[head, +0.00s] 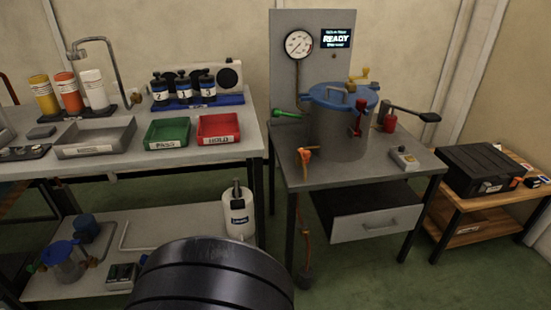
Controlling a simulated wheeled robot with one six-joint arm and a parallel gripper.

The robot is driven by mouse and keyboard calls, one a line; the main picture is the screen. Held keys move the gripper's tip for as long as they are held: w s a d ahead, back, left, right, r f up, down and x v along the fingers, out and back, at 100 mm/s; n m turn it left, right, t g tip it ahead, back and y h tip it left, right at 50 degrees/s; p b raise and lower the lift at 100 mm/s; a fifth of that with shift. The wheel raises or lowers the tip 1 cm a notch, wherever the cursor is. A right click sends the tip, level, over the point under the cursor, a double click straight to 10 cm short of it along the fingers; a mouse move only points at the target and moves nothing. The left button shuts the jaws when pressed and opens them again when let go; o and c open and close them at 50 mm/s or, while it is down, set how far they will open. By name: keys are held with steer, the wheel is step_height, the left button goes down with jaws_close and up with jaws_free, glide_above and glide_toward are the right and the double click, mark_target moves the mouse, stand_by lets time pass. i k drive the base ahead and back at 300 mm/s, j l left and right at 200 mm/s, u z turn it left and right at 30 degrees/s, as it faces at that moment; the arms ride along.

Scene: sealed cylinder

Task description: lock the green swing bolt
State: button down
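The grey sealed cylinder (335,132) stands on the right-hand metal table, with a blue lid (335,93) on top. The green swing bolt (287,114) sticks out to the left from the cylinder's side, lying roughly level and swung away from the lid. A red swing bolt (358,118) stands upright at the lid's front right edge. A yellow swing bolt (360,74) shows behind the lid; how it sits is unclear. My gripper is not in view; a black rounded part at the bottom looks like my own arm.
A panel behind the cylinder carries a gauge (299,44) and a screen (338,39) reading READY. A red hand pump (390,122) stands right of the cylinder. An orange valve (305,153) is at the table's front left edge. A drawer (365,215) stands partly open below.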

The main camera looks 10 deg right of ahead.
mark_target(277, 112)
steer(key=i+l, duration=0.55)
steer(key=i, duration=0.15)
steer(key=i+l+z, duration=0.1)
steer(key=i+l, duration=0.5)
steer(key=i, duration=0.05)
